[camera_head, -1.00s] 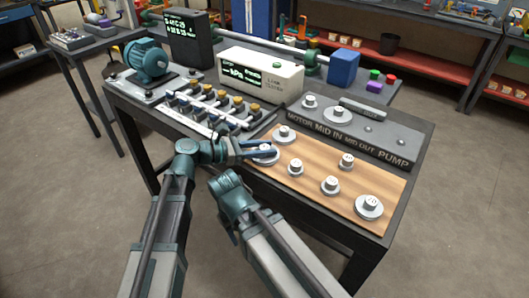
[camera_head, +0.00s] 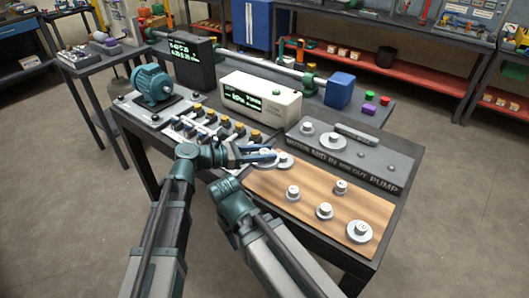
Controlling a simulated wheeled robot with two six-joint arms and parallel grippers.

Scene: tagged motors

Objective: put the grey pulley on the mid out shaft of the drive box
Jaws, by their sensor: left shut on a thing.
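My left gripper (camera_head: 258,153) is shut on a grey pulley (camera_head: 266,160), seen near the back left corner of the wooden board. It appears raised above the board, though the height is hard to judge. The fingers partly cover it. The drive box (camera_head: 400,157) is dark grey, with MOTOR, MID IN, MID OUT and PUMP on its front. Pulleys sit on its two left positions, a small one (camera_head: 307,128) and a larger one (camera_head: 333,142). The mid out shaft (camera_head: 361,153) looks bare.
The wooden board (camera_head: 270,190) holds several other grey pulleys, one (camera_head: 285,160) just right of the held pulley. A white tester (camera_head: 262,97) stands behind. Left of the board is a rack of knobbed parts (camera_head: 205,128). A blue motor (camera_head: 153,85) stands further left.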

